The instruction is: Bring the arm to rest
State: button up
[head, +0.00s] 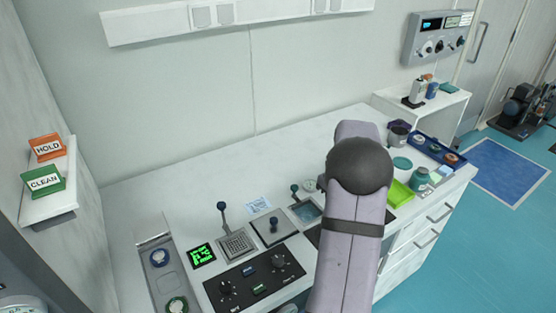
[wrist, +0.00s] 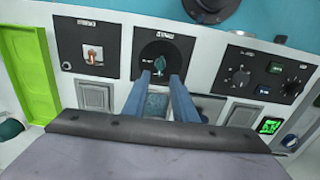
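My gripper (wrist: 160,77) shows in the wrist view as two blue-grey fingers with a clear gap between them. Nothing is held between them. Their tips are close to a teal rotary knob (wrist: 160,64) on a black panel (wrist: 178,49). I cannot tell how far above the panel they are. In the head view my lilac arm with its dark joint stands over the right part of the bench and hides my gripper.
The white bench (head: 300,150) carries a joystick (head: 224,218), a green-lit display (head: 202,255) and a black knob panel (head: 258,277). A lime green tray (wrist: 28,70), jars and a blue tray (head: 436,148) lie to the right in the head view. The bench's back is clear.

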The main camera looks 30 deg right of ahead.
jog(key=s+a+r, duration=0.1)
jog(key=s+a, duration=0.1)
jog(key=a, duration=1.1)
jog(key=s+a, duration=0.2)
jog(key=a, duration=1)
jog(key=s+a+f, duration=0.1)
jog(key=s+a, duration=0.7)
jog(key=shift+s+f, duration=0.15)
jog(key=shift+f, duration=0.2)
